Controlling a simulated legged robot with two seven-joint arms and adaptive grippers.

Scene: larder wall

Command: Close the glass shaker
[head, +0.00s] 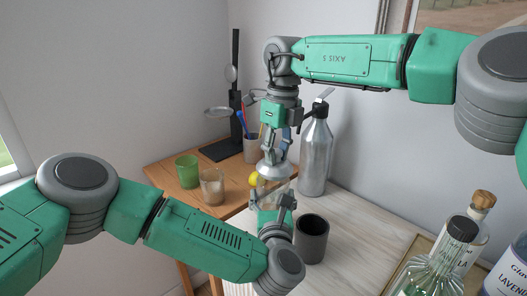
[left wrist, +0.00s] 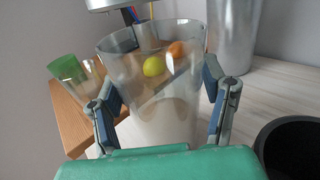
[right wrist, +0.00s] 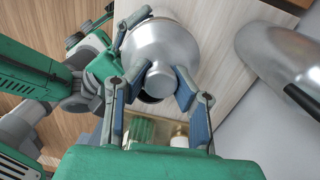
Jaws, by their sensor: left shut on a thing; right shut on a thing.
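The clear glass shaker (head: 271,190) stands upright at the table edge. In the left wrist view the shaker (left wrist: 165,108) is between the fingers of my left gripper (left wrist: 163,95), which is shut on it. Its rim is uncovered there. My right gripper (head: 275,148) is shut on the silver domed lid (head: 272,168), just above the shaker in the head view. The right wrist view shows the lid's knob (right wrist: 159,80) between the fingers of my right gripper (right wrist: 155,98). The lid hides what is directly beneath it.
A tall metal bottle (head: 315,155) stands close behind on the right. A dark cup (head: 311,238) is at the front right. Glass bottles (head: 440,260) stand at the lower right.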

